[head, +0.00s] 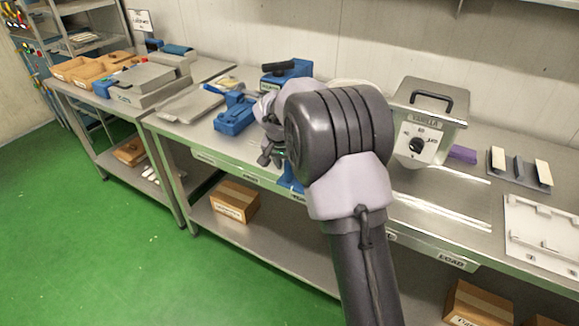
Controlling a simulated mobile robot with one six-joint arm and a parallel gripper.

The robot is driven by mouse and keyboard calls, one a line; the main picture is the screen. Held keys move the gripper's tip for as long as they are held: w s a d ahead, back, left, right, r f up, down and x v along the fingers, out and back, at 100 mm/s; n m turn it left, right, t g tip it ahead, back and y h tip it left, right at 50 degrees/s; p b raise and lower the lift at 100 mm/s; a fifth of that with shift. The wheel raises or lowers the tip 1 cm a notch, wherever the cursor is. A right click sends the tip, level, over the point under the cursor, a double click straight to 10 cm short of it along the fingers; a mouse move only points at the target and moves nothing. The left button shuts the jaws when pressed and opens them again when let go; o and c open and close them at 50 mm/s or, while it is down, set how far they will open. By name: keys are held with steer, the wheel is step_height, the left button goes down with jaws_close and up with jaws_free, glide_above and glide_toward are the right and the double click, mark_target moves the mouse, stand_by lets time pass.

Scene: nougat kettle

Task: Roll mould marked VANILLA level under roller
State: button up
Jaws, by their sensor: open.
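My arm reaches up across the middle of the head view, and my gripper (268,152) is open over the bench, largely hidden behind my wrist. No object shows between its fingers. Left of it is a blue fixture (235,115). Behind it is a blue unit with a black bar on top (287,73); I cannot tell which of these is the roller. I cannot pick out a mould with that marking; my arm hides part of the bench.
The steel bench (440,210) has a bare front strip on the right. A white fixture plate (545,235) and a rack with upright pale plates (520,168) are at the right. A flat grey plate (190,103) lies left. Cardboard boxes (235,200) sit on the lower shelf.

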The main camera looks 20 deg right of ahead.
steer(key=p+v, duration=0.4)
steer(key=v, duration=1.1)
steer(key=shift+s+r, duration=0.2)
steer(key=s+a+r+y, duration=0.25)
steer(key=s+r, duration=0.25)
steer(key=s, duration=0.5)
steer(key=s+a+f+n+t+y, duration=0.1)
steer(key=s+a, duration=0.2)
steer(key=s, duration=0.8)
steer(key=s+a+f+n+t+y+b, duration=0.1)
steer(key=s+a, duration=0.3)
steer(key=s, duration=0.8)
steer(key=shift+n, duration=0.6)
steer(key=shift+s+a, duration=0.1)
